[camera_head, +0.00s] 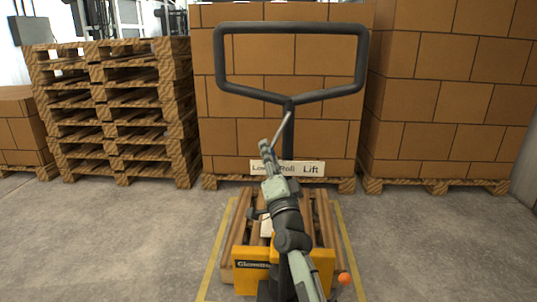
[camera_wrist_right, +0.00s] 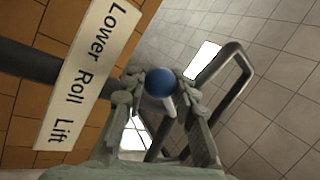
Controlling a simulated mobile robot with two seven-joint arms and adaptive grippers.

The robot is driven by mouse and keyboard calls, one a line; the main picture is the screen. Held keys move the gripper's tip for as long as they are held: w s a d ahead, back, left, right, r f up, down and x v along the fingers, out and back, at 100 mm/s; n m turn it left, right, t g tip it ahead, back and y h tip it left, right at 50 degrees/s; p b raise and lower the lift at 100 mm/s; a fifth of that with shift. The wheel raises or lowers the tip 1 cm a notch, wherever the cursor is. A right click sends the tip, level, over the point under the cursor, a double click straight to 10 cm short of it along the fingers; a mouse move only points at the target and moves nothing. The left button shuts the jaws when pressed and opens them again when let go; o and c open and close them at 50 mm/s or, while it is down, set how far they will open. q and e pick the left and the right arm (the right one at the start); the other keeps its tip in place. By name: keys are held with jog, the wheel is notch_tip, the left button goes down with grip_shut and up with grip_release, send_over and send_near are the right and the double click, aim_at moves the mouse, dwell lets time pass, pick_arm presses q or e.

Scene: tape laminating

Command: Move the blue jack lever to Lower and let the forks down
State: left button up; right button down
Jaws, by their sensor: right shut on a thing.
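The pallet jack's dark handle loop (camera_head: 291,27) stands upright in the head view. A white Lower/Roll/Lift plate (camera_head: 311,169) is on its post, and also shows in the wrist view (camera_wrist_right: 85,72). My right gripper (camera_head: 266,148) is in front of the plate's left part, covering the end of "Lower". In the wrist view its fingers (camera_wrist_right: 160,84) are shut on the blue lever knob (camera_wrist_right: 160,82). The head view hides the knob. The lever's exact setting cannot be told. The yellow jack body (camera_head: 252,279) is low in front; its forks are not clearly visible. My left gripper is out of view.
A wooden pallet (camera_head: 325,225) lies low around the jack, within yellow floor lines (camera_head: 214,252). Stacked empty pallets (camera_head: 112,100) stand left. Brown box stacks (camera_head: 450,90) stand behind and to the right. Concrete floor (camera_head: 420,245) is clear at right.

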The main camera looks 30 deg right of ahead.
jog(key=c, duration=1.2)
grip_release()
jog(key=shift+r, duration=0.1)
jog(key=v, duration=1.2)
jog(key=shift+a, duration=0.1)
